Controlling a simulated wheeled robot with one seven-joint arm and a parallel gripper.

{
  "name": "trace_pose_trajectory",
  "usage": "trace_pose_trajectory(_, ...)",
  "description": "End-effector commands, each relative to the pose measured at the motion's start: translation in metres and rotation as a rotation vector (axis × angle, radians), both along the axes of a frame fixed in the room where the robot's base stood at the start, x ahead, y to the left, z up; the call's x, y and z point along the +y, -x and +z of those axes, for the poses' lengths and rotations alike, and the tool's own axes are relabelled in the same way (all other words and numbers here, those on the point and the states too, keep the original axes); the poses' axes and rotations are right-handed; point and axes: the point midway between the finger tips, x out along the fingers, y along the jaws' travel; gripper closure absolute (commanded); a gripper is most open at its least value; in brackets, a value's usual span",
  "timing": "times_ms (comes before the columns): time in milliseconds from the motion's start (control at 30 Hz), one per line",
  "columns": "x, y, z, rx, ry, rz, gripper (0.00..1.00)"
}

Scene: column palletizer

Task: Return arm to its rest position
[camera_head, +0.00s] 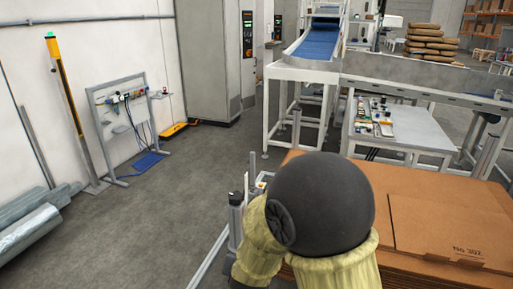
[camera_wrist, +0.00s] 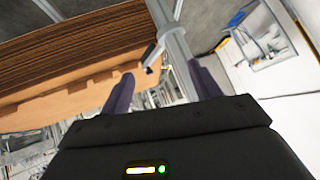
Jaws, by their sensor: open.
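In the head view my arm shows at the bottom centre as a dark round joint with pale yellow covers, in front of a stack of flat brown cardboard (camera_head: 450,215). My gripper is hidden in that view. In the wrist view my gripper (camera_wrist: 163,90) shows two dark fingers spread apart, with nothing held between them. A grey metal post (camera_wrist: 172,35) and a small bracket show beyond and between the fingers. The edge of the cardboard stack (camera_wrist: 75,50) fills the upper left of the wrist view; whether the left finger touches it cannot be told.
A conveyor with a blue belt (camera_head: 318,42) and a metal frame stands behind the cardboard. A small table with parts (camera_head: 400,125) is beside it. A grey stand with cables (camera_head: 125,115) is by the left wall, and wrapped rolls (camera_head: 32,225) lie at far left. The floor (camera_head: 190,180) between is clear.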

Motion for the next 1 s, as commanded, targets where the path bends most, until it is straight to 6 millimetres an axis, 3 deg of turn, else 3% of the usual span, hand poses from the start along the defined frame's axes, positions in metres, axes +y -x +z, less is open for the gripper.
trace_pose_trajectory(33, -0.017, 0.002, 0.007, 0.039, -0.006, 0.015, 0.37)
trace_pose_trajectory(233, -0.075, 0.035, 0.019, 0.225, 0.025, 0.108, 0.37)
trace_pose_trajectory(400, -0.134, 0.081, 0.028, 0.396, 0.093, 0.154, 0.37)
trace_pose_trajectory(533, -0.169, 0.114, 0.033, 0.505, 0.146, 0.167, 0.37)
trace_pose_trajectory(700, -0.181, 0.130, 0.034, 0.560, 0.174, 0.175, 0.37)
trace_pose_trajectory(1000, -0.180, 0.129, 0.034, 0.559, 0.173, 0.176, 0.37)
